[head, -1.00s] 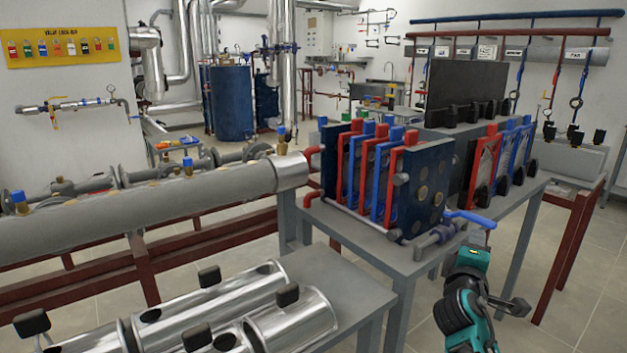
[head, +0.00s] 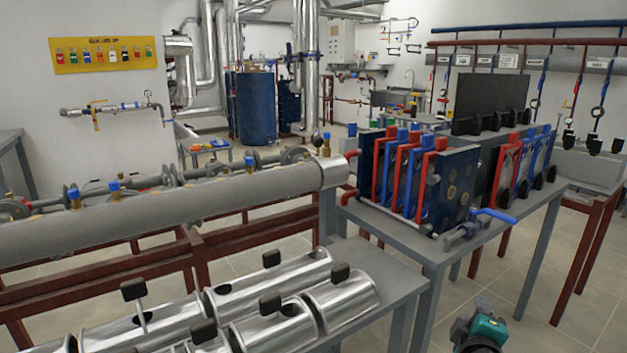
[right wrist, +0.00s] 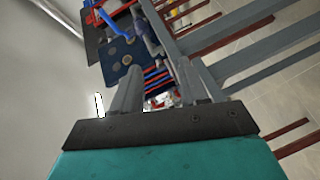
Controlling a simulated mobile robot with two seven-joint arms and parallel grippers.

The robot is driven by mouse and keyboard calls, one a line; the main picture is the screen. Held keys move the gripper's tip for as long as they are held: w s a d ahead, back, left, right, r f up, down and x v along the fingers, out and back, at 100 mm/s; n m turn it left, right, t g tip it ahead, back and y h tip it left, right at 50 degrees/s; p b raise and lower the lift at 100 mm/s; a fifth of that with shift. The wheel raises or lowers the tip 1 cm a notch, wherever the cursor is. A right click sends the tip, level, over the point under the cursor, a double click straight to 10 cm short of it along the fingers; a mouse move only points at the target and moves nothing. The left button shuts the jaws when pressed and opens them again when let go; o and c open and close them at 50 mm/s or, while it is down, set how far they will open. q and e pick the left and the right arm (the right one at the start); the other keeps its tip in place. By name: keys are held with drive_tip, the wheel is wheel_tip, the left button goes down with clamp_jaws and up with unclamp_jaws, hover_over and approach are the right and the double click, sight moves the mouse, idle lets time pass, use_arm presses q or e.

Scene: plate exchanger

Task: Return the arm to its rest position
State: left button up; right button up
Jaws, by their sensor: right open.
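My right arm shows at the bottom edge of the head view as a teal and black part (head: 482,333), low in front of the exchanger table; its fingertips are hard to make out there. In the right wrist view my right gripper (right wrist: 165,88) has its two grey fingers apart, with nothing between them. The plate exchanger (head: 452,192) stands on a grey table (head: 425,245), apart from the gripper. Its dark blue end plate also shows in the right wrist view (right wrist: 122,62). A blue valve handle (head: 494,215) sits at its front. My left gripper is out of view.
Silver pipe shells (head: 268,288) with black knobs lie on a grey bench at the lower left. A grey pipe (head: 150,217) runs behind them on dark red framing. Dark red table legs (head: 590,265) stand at the right. Open floor (head: 535,310) shows around my right arm.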

use_arm(q)
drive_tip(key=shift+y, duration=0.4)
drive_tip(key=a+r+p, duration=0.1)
drive_tip(key=p, duration=0.1)
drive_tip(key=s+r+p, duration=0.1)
drive_tip(key=p, duration=0.1)
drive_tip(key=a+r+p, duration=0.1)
drive_tip(key=p, duration=0.1)
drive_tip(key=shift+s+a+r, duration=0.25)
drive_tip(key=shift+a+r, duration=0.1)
use_arm(e)
drive_tip(key=s+a+f+m+g+y, duration=0.1)
drive_tip(key=s+a+f+m+y, duration=0.1)
drive_tip(key=s, duration=0.6)
drive_tip(key=s+a+f+m+g+y, duration=0.1)
drive_tip(key=s+a+f+m+y, duration=0.2)
drive_tip(key=s+a, duration=0.4)
drive_tip(key=s+a+f+m+g+y, duration=0.1)
drive_tip(key=s+a+f+m+y, duration=0.1)
drive_tip(key=s, duration=0.7)
wheel_tip(320, 180, down, 3)
drive_tip(key=shift+s+a+r+m+g+y, duration=0.2)
drive_tip(key=shift+s+a+m+g+y, duration=0.15)
drive_tip(key=shift+a+y, duration=0.65)
drive_tip(key=shift+a, duration=0.15)
